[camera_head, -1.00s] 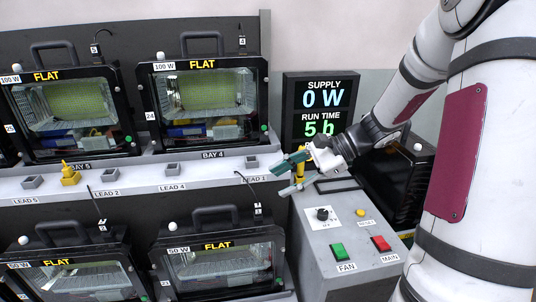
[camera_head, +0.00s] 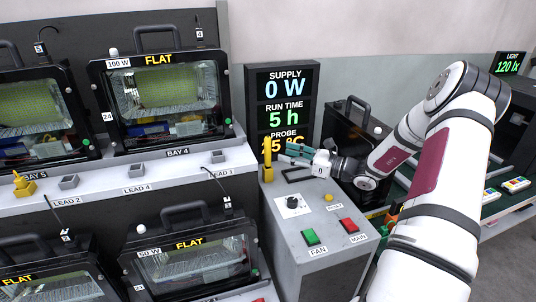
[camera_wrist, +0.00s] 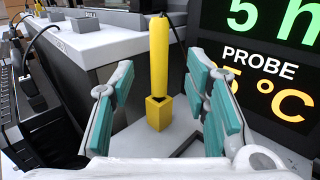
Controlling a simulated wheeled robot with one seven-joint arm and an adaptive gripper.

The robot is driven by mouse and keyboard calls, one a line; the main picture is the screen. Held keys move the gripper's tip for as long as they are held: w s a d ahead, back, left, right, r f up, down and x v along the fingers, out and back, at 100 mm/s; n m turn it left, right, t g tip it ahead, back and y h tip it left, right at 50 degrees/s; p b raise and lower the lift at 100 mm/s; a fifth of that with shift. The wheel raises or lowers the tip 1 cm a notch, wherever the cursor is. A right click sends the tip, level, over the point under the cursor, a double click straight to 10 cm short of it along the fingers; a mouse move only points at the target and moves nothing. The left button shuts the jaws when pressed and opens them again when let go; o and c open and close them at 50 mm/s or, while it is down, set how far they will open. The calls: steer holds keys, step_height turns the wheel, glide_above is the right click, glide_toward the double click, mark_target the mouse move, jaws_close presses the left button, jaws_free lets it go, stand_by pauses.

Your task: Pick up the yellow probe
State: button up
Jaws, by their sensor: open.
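The yellow probe (camera_head: 267,149) stands upright in a square yellow holder (camera_head: 268,172) on the back left of the grey console, in front of the display. In the wrist view the probe (camera_wrist: 158,58) rises from its holder (camera_wrist: 157,112), with a dark cable at its top. My gripper (camera_head: 288,153) is open just right of the probe, its green-padded fingers pointing left towards it. In the wrist view the fingers frame the probe, one on each side, with gaps. The probe looks to be a little beyond the fingertips; nothing is held.
The display (camera_head: 283,100) stands close behind the probe. The console (camera_head: 325,265) carries a knob (camera_head: 292,203), a green FAN button (camera_head: 311,237) and a red MAIN button (camera_head: 348,225). A black case (camera_head: 350,135) stands behind my gripper.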

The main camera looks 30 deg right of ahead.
mark_target(268, 149)
steer(key=x, duration=0.8)
steer(key=shift+f, duration=0.15)
jaws_close()
